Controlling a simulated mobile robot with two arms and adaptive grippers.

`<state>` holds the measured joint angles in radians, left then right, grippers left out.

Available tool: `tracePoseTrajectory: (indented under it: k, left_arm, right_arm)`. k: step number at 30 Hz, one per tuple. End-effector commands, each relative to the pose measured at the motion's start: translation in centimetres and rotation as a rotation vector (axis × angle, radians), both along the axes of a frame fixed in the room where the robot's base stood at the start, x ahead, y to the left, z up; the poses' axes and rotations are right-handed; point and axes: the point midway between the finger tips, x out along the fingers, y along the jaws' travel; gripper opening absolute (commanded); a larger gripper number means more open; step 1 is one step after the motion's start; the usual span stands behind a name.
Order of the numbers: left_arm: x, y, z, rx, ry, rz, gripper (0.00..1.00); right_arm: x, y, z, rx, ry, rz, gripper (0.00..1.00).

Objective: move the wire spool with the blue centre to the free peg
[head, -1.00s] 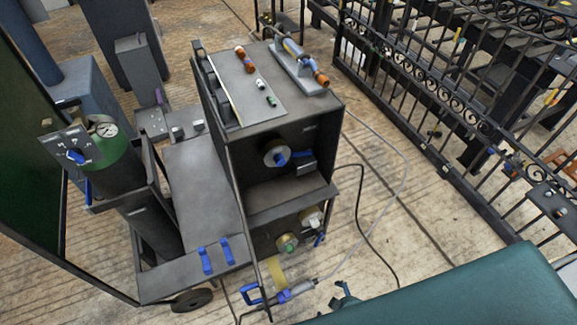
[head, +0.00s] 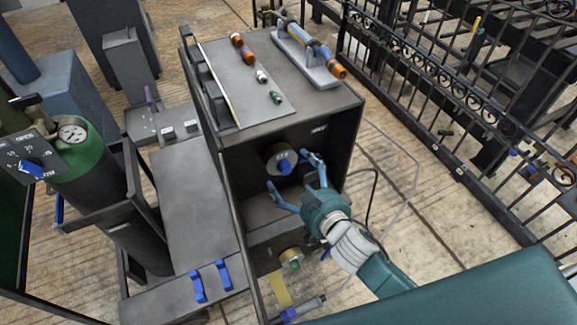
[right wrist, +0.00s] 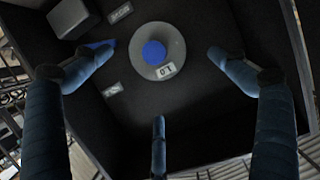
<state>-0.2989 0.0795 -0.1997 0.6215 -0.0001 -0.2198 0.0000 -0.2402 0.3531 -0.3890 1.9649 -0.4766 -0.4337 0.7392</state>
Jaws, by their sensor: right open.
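The wire spool with the blue centre (head: 283,161) sits on the dark front of the welding cabinet. In the right wrist view the spool (right wrist: 172,64) faces me, a grey disc with a round blue middle and a small white label. My right gripper (head: 290,172) is open in front of it. Its three fingers are spread, and in the wrist view the spool shows between and beyond them, with no visible contact. I cannot make out the free peg. My left gripper is not in view.
The cabinet (head: 330,110) carries small orange, white and green parts on top. A green gas cylinder (head: 85,155) stands at left. A black iron gate (head: 440,110) runs along the right. A cable (head: 415,180) loops over the floor between cabinet and gate.

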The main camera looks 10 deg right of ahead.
Motion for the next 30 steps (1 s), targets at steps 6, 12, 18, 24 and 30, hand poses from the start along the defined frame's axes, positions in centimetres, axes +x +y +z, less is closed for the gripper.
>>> tracePoseTrajectory:
  k: [6,12,18,24,30]
  left_arm:
    - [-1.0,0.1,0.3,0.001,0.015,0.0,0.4]
    - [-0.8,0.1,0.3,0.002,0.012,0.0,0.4]
    - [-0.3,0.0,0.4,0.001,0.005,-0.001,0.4]
    - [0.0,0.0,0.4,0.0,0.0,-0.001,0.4]
    - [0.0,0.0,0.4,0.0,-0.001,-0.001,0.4]
  right_arm:
    - [3.8,0.7,-0.9,-0.001,-0.002,0.0,0.96]
    - [6.9,1.3,-2.0,-0.001,-0.002,0.001,0.96]
    - [8.6,1.7,-2.6,-0.001,0.0,0.0,0.96]
    - [9.0,1.7,-2.8,0.0,0.0,0.0,0.96]
    - [8.9,1.7,-2.8,0.0,0.0,0.0,0.86]
